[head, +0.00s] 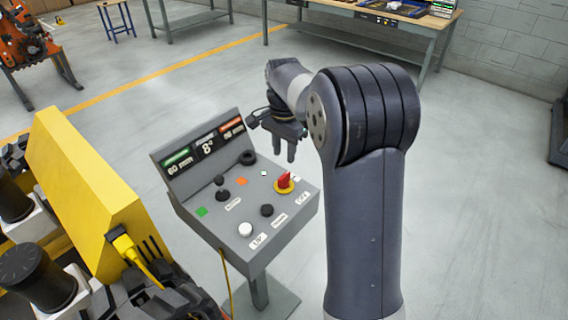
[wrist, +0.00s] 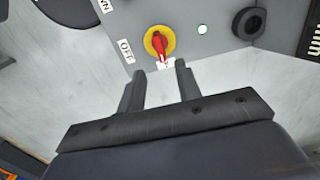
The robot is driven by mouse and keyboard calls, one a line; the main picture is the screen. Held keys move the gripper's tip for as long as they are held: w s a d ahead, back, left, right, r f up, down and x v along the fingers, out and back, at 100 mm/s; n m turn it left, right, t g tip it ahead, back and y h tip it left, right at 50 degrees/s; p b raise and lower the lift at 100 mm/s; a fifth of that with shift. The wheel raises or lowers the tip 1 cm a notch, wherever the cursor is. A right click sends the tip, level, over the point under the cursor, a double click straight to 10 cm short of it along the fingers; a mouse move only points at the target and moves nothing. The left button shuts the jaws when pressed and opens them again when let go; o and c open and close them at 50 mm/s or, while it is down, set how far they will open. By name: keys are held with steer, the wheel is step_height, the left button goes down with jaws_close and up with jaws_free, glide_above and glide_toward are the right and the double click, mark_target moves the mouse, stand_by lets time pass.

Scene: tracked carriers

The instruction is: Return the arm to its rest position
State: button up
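My gripper (head: 284,156) hangs at the end of my arm, beyond the far right side of the grey control console (head: 262,205). In the wrist view my gripper (wrist: 160,82) has its two fingers apart, with nothing between them but bare floor behind. A red rotary switch on a yellow disc (head: 284,183) stands on the console's right part. It also shows in the wrist view (wrist: 159,42), just past the fingertips and apart from them, near an OFF label. My arm is bent at the elbow and reaches away from me.
A yellow tracked carrier (head: 85,190) stands close on the left of the console. An orange machine (head: 25,40) is at the back left. A workbench (head: 385,18) stands along the back wall. The floor right of my arm is clear.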

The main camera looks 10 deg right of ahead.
mark_target(284, 175)
steer(key=shift+r, duration=0.6)
step_height(284, 175, down, 11)
steer(key=shift+r+p, duration=0.1)
steer(key=shift+p, duration=0.3)
stand_by(0.4)
